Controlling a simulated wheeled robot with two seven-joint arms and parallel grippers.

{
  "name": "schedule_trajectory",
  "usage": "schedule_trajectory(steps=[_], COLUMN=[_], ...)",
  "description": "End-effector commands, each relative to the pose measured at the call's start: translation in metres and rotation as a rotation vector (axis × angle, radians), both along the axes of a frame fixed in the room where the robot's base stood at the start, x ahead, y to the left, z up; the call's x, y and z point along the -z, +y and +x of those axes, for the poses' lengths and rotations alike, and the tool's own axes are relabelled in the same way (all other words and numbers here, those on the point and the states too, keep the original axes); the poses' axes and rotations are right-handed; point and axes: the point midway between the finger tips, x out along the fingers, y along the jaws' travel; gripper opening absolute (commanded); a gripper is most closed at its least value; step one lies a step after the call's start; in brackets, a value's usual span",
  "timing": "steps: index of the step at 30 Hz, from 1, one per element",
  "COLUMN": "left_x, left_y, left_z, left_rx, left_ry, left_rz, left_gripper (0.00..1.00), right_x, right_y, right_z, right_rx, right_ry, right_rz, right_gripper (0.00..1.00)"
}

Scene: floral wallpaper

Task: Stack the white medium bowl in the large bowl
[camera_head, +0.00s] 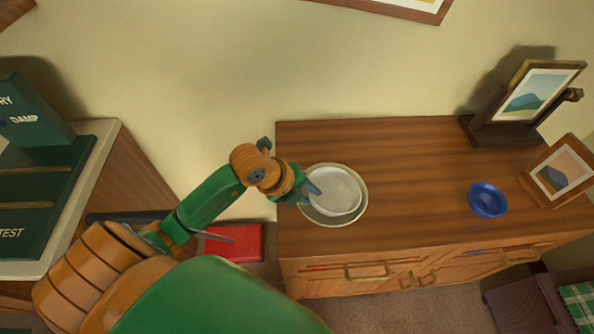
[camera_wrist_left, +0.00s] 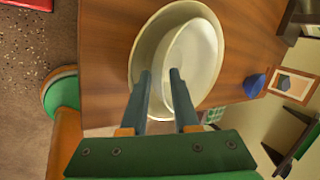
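The white medium bowl (camera_head: 338,189) sits inside the large bowl (camera_head: 334,221) near the left end of the wooden cabinet top. In the left wrist view, the white bowl (camera_wrist_left: 197,55) lies off-centre, toward the right side of the large bowl (camera_wrist_left: 138,62). My left gripper (camera_head: 308,190) is at the left rim of the bowls. Whether a finger touches a bowl I cannot tell. My right gripper is not in view.
A small blue bowl (camera_head: 487,200) stands on the right part of the cabinet (camera_head: 420,170). Two picture frames (camera_head: 535,95) (camera_head: 560,178) stand at its right end. A red box (camera_head: 236,243) lies left of the cabinet. The cabinet's middle is clear.

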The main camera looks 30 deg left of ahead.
Motion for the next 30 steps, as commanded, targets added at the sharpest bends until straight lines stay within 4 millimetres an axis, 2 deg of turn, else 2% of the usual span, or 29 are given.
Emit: schedule_trajectory(steps=[9, 13, 18, 30], left_x=[-0.069, -0.093, -0.103, -0.102], left_y=[0.024, 0.031, 0.035, 0.034], left_z=[-0.033, -0.046, -0.052, -0.052], left_rx=[0.0, -0.001, 0.001, 0.0], left_ry=[-0.007, -0.003, -0.002, -0.002], left_rz=[0.002, 0.003, 0.002, 0.001], left_gripper=[0.27, 0.27, 0.27, 0.27], right_x=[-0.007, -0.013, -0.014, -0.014], right_y=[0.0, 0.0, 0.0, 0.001], right_z=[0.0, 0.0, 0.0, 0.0], right_rx=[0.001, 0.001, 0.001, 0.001], right_ry=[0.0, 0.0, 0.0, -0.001], right_rz=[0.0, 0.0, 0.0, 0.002], right_gripper=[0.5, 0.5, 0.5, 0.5])
